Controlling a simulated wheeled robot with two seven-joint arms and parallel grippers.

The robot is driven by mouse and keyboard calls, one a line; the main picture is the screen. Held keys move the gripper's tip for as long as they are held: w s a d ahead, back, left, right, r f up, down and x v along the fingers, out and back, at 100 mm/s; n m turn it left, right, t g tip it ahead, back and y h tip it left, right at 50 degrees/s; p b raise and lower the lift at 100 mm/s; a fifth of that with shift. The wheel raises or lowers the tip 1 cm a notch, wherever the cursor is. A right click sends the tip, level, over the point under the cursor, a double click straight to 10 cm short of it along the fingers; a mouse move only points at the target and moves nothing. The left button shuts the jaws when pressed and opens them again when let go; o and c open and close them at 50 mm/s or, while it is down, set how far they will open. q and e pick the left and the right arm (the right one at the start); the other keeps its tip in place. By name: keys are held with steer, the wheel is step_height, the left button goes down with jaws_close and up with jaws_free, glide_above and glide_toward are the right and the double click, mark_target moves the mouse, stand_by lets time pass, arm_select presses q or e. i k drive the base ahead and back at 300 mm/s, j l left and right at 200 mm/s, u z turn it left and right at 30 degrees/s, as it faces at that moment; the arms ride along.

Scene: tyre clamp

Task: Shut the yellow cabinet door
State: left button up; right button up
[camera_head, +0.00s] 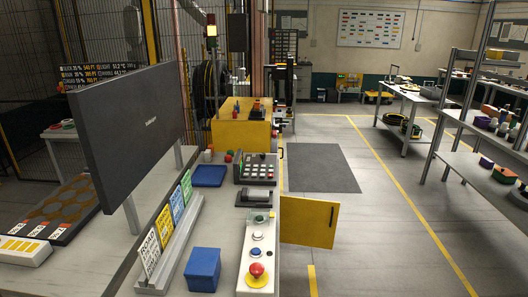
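The yellow cabinet door (304,222) stands open in the head view. It sticks out to the right from the right side of the grey workbench (214,236), below the top's edge. A small dark handle (332,216) is near the door's free right edge. The cabinet's inside is hidden by the bench top. Neither of my grippers shows in this view.
A large monitor (125,125) stands at left. A yellow box (241,134) is farther back. The floor right of the door is clear up to the shelves (470,160).

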mark_target(305, 222)
steer(key=i+l, duration=0.85)
steer(key=l, duration=0.1)
